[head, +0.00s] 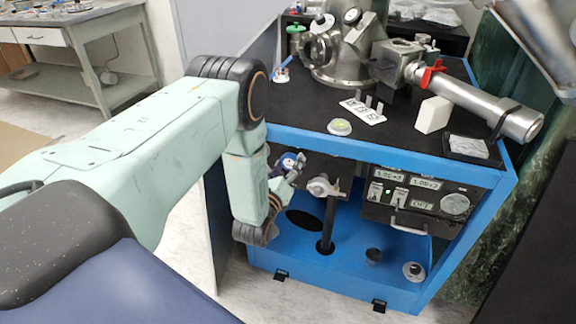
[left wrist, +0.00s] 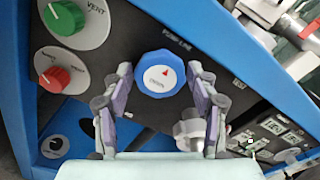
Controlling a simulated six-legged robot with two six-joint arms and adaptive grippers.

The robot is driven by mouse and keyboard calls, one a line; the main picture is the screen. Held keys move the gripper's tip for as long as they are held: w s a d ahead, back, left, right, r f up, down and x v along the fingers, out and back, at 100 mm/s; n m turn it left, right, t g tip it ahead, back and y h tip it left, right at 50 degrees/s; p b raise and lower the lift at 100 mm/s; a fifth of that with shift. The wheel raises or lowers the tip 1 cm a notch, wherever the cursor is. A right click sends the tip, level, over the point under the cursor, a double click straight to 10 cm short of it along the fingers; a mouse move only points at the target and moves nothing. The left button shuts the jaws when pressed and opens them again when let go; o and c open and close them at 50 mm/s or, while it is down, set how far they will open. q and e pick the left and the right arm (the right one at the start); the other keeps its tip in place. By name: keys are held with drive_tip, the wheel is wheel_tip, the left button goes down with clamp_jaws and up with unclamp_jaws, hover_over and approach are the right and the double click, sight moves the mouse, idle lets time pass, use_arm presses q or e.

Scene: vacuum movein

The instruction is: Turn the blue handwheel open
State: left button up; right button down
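The blue handwheel (left wrist: 160,73) shows in the left wrist view, on a dark panel under the "PUMP LINE" label. It has a faceted blue rim and a white face with a red mark and small lettering. My left gripper (left wrist: 160,80) is open, with one finger on each side of the wheel. The fingertips look close to the rim; I cannot tell whether they touch. In the head view the handwheel (head: 288,160) is small and partly hidden by my left gripper (head: 284,176), under the cabinet's top edge. My right gripper is not in view.
Green VENT (left wrist: 66,18) and red (left wrist: 54,79) knobs sit left of the wheel in the left wrist view. A metal fitting (head: 322,187) is close to its right. The blue cabinet (head: 400,158) carries a gauge panel (head: 415,195) and steel vacuum parts (head: 345,50).

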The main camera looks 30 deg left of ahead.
use_arm(q)
drive_tip(key=c, duration=0.7)
drive_tip(key=shift+c, duration=0.2)
